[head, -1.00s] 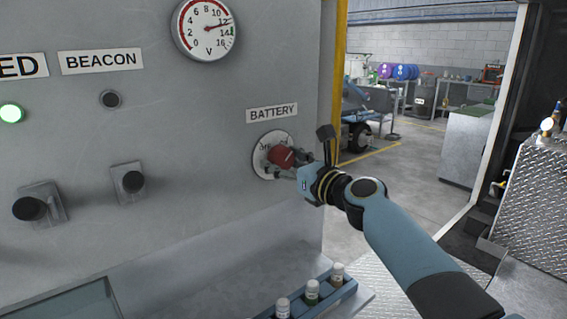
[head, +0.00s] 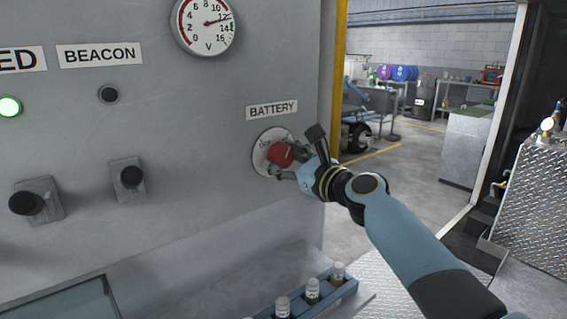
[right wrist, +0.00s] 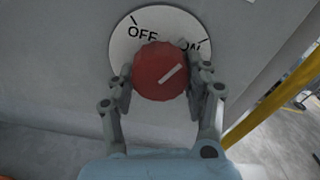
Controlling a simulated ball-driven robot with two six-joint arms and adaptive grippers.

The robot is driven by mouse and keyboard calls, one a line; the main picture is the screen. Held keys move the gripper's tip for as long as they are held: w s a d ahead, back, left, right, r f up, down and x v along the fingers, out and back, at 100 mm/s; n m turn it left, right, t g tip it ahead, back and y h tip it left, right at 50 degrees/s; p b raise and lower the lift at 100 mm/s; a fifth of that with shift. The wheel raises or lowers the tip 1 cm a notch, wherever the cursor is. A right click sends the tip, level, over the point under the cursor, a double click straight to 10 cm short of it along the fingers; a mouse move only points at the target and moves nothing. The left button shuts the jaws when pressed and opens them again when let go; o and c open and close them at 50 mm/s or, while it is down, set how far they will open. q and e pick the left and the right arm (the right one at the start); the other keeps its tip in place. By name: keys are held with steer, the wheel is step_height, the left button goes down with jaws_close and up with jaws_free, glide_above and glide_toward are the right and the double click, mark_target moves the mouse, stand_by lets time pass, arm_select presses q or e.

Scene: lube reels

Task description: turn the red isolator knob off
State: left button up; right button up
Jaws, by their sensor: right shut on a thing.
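The red isolator knob (head: 280,155) sits on a round white plate (head: 262,165) under the BATTERY label (head: 272,110). In the right wrist view the red knob (right wrist: 160,72) has a white mark slanting to the upper right, toward the ON side. The white plate (right wrist: 122,45) shows OFF at its top and a partly covered ON at its right. My right gripper (head: 286,160) is shut on the knob, with one finger on each side; its fingers also show in the right wrist view (right wrist: 161,80). My left gripper is not in view.
Two black knobs (head: 27,203) (head: 132,177), a lit green lamp (head: 9,107) and a voltmeter (head: 206,24) are on the grey panel. A blue rack (head: 318,300) with several small bottles stands below. A yellow post (head: 339,60) edges the panel's right side.

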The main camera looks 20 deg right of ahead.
steer(key=n+b, duration=0.1)
steer(key=n, duration=0.2)
steer(key=shift+d+n, duration=0.1)
steer(key=shift+n, duration=0.3)
steer(key=n+b, duration=0.1)
steer(key=n, duration=0.2)
steer(key=shift+n+b, duration=0.3)
steer(key=n+b, duration=0.1)
steer(key=n, duration=0.2)
steer(key=shift+w+d+n, duration=0.1)
steer(key=shift+n, duration=0.2)
steer(key=shift+r+n+b, duration=0.2)
steer(key=shift+n+b, duration=0.75)
steer(key=shift+n, duration=0.65)
steer(key=o, duration=1.2)
steer(key=v, duration=1.2)
steer(key=shift+r, duration=0.1)
